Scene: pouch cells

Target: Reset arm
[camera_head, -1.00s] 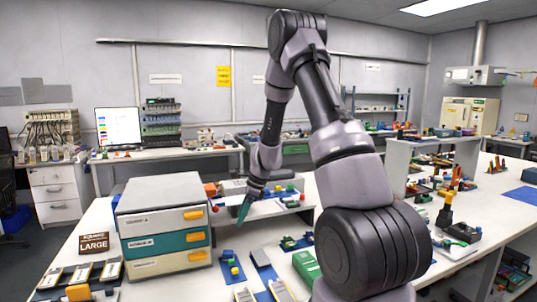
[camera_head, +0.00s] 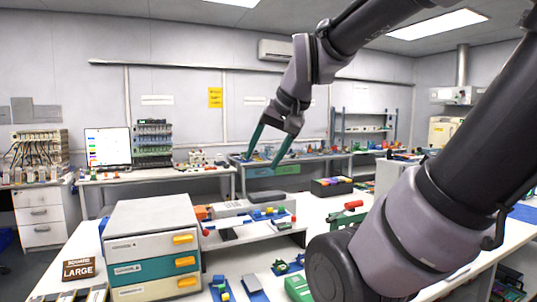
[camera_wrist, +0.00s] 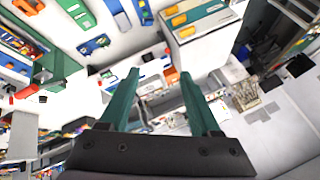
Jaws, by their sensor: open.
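My gripper (camera_head: 266,160) is raised in the air above the white bench, with its two green fingers spread apart and pointing down in the head view. Nothing is between the fingers. In the wrist view the open fingers (camera_wrist: 165,95) also show empty. My arm crosses the right side of the head view and hides part of the bench there.
A drawer unit (camera_head: 152,222) with orange handles stands on the bench at left, beside a brown LARGE sign (camera_head: 79,269). Small coloured parts, a low white shelf (camera_head: 262,228) and a dark box (camera_head: 331,187) lie around it. The air around my gripper is clear.

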